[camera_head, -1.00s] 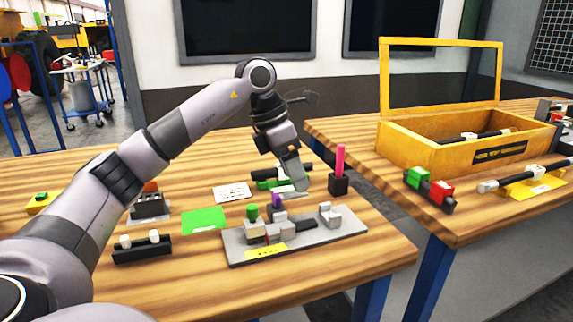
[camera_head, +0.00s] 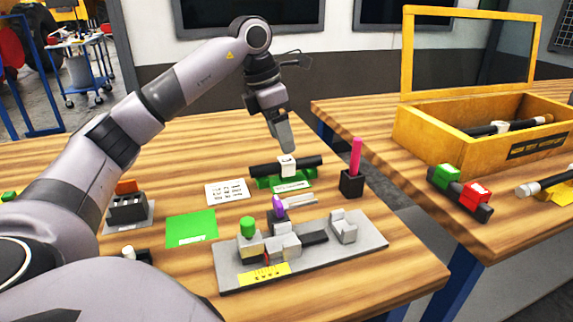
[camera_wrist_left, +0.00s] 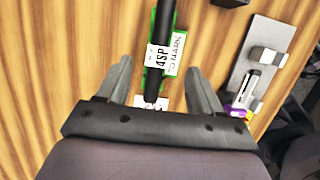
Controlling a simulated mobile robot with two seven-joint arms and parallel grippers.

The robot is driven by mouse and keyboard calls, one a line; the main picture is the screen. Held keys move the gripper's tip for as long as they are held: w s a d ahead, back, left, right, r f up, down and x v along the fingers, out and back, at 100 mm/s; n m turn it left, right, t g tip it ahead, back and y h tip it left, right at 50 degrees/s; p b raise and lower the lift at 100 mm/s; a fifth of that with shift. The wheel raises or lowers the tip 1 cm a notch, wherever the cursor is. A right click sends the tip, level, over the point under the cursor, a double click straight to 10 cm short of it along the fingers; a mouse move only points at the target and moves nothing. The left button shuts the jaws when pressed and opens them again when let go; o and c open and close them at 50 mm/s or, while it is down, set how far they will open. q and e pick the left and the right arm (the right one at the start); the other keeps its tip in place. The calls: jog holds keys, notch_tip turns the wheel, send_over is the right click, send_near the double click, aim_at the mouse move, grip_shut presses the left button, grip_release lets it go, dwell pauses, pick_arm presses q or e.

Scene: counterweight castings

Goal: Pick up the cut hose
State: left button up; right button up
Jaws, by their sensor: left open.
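A black hose (camera_head: 310,162) with a white band label lies across a green stand (camera_head: 268,182) on the near bench. The same hose (camera_wrist_left: 166,16) runs up the middle of the left wrist view, with its "4SP" label and the green stand beneath it. My left gripper (camera_head: 284,148) is open and empty, over the hose in the head view. In the left wrist view its two fingers (camera_wrist_left: 157,70) stand on either side of the hose line, apart from it. The gap in height is hard to judge. My right gripper is out of view.
A grey fixture plate (camera_head: 365,242) with blocks lies in front of the hose. A black holder with a pink marker (camera_head: 355,158) stands right of it. A green mat (camera_head: 190,228) and white card (camera_head: 227,191) lie left. A yellow box (camera_head: 440,142) with another hose stands on the right bench.

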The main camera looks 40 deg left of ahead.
aim_at(287, 159)
pick_arm(q)
jog(key=x, duration=0.5)
jog(key=shift+s+a+f, duration=0.1)
jog(key=shift+a+f, duration=0.05)
jog(key=shift+f, duration=0.05)
jog(key=c, duration=1.1)
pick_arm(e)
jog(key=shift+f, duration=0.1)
pick_arm(q)
jog(key=shift+r, duration=0.1)
